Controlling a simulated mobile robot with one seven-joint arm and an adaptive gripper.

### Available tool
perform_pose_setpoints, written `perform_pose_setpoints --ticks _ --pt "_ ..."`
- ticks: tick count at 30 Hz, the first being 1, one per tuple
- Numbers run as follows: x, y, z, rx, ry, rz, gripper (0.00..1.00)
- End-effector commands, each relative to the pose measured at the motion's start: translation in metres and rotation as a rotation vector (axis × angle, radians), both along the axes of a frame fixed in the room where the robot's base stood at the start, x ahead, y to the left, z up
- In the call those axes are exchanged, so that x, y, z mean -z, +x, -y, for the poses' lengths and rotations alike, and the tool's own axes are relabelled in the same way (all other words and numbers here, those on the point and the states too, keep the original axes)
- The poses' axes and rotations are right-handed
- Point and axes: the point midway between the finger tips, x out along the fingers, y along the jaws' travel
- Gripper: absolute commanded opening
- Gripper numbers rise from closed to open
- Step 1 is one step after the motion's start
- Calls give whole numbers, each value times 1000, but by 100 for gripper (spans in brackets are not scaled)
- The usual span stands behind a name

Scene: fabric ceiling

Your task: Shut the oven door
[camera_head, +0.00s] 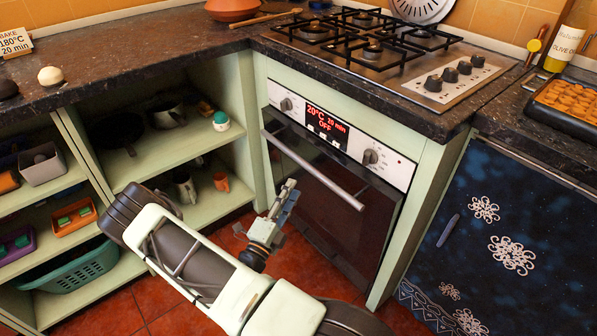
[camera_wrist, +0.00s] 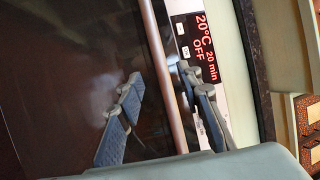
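The oven (camera_head: 340,140) is built in under the counter. Its dark glass door (camera_head: 335,215) looks upright and shut or nearly shut; I cannot tell whether a small gap remains. A metal bar handle (camera_head: 318,175) crosses the upper door. My gripper (camera_head: 289,188) is in front of the door, near the handle's left half. In the wrist view my gripper (camera_wrist: 160,78) is open and empty, its fingers either side of the handle (camera_wrist: 165,70) in the picture. I see no clear contact. The lit control panel (camera_wrist: 205,50) is beyond the right finger.
Open shelves (camera_head: 175,155) with cups and bins stand left of the oven. A dark patterned cabinet door (camera_head: 510,240) is at right. The gas hob (camera_head: 375,45) and counter edge (camera_head: 400,112) are above. Red tiled floor (camera_head: 310,262) shows below.

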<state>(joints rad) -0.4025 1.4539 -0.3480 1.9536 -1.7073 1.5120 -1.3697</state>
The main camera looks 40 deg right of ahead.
Motion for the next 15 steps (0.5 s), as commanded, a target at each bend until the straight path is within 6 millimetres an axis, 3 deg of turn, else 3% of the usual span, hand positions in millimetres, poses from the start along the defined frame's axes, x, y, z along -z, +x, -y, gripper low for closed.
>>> perform_pose_setpoints --ticks 5,15 --pt "-1 7 13 0 -4 -11 33" --pt "-16 35 68 1 -3 -6 33"
